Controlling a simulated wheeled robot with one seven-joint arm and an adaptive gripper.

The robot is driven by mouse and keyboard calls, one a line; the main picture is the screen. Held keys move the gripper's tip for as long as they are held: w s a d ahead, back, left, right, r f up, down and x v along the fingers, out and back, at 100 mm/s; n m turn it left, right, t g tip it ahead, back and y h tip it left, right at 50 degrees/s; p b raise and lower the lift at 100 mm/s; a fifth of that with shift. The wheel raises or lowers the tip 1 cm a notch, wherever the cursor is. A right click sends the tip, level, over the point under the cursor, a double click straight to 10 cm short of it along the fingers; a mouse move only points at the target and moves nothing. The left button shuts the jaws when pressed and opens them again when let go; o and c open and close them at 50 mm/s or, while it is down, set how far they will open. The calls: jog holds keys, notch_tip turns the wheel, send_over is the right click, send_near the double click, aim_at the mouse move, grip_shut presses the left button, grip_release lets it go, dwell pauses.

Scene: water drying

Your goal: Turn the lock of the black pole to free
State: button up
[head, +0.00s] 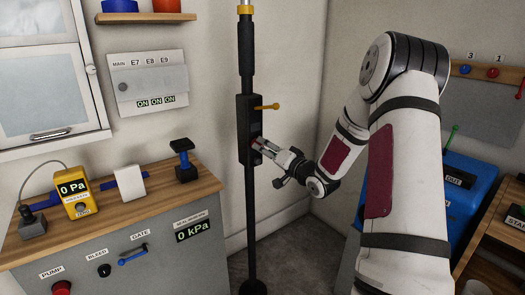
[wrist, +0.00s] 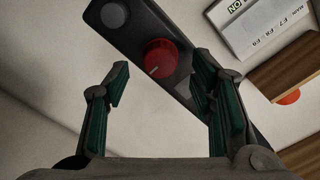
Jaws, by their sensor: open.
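The black pole (head: 247,65) stands upright against the wall in the head view. A black box (head: 243,120) is mounted on it, with a yellow lever (head: 268,107) sticking out to the right. In the wrist view, a red round knob (wrist: 160,58) with a white mark sits on the box face, and a grey round button (wrist: 114,15) is farther along it. I cannot read any lock label. My gripper (head: 262,147) is at the lower part of the box. In the wrist view my gripper (wrist: 158,95) is open, its green-padded fingers apart, with the red knob ahead between them.
A wooden-topped bench (head: 140,198) with a yellow gauge (head: 75,197) and a black clamp (head: 184,160) stands left of the pole. A wall panel (head: 148,82) hangs above it. A blue machine (head: 455,190) is at the right, behind my arm.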

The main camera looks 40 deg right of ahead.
jog(key=shift+w, duration=1.15)
jog(key=c, duration=1.1)
jog(key=shift+c, duration=0.2)
jog(key=shift+n+b, duration=0.3)
jog(key=n+b, duration=1.4)
jog(key=n, duration=0.3)
jog(key=shift+a+b, duration=0.1)
jog(key=shift+b, duration=0.3)
jog(key=shift+n, duration=0.3)
